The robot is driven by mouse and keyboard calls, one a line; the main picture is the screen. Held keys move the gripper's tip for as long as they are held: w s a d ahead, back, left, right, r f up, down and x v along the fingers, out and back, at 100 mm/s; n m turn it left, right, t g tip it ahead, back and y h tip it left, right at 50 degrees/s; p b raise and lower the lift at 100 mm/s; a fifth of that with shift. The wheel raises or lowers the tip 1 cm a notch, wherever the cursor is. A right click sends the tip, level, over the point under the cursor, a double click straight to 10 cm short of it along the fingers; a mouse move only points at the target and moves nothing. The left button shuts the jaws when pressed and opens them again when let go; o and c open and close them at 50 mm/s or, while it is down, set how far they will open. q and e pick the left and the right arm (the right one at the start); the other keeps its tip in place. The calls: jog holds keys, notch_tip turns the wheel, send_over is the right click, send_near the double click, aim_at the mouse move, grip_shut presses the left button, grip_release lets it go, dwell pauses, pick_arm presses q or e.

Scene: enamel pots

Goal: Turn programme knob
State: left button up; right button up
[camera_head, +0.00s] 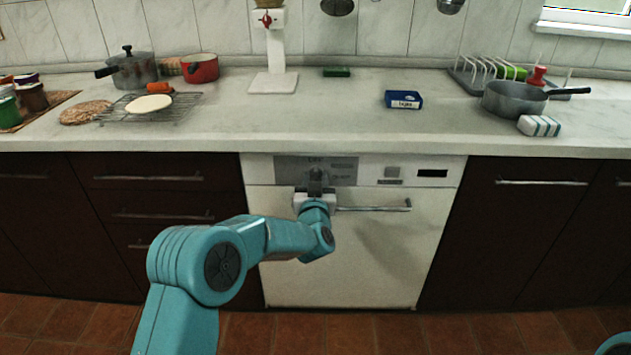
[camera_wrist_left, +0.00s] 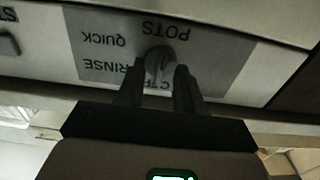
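The white dishwasher (camera_head: 350,250) has a grey programme panel (camera_head: 340,168) at the upper left of its front. In the left wrist view the panel (camera_wrist_left: 215,75) is upside down, with words such as POTS, QUICK and RINSE around a grey round knob (camera_wrist_left: 158,62). My left gripper (camera_head: 315,182) is in front of the panel and hides the knob in the head view. In the left wrist view its two fingers (camera_wrist_left: 158,76) are apart, with the knob at and between their tips. A narrow gap seems to show on each side; contact is not clear. My right gripper is out of view.
The dishwasher's bar handle (camera_head: 375,207) runs just right of and below my left gripper. The counter (camera_head: 330,125) edge overhangs above it. A button (camera_head: 392,172) and dark display (camera_head: 432,173) sit right of the panel. Dark cabinets (camera_head: 530,230) flank the dishwasher.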

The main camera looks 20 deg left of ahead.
pick_arm(q)
jog(key=p+v, duration=0.1)
jog(key=v, duration=1.5)
jog(key=shift+s, duration=0.15)
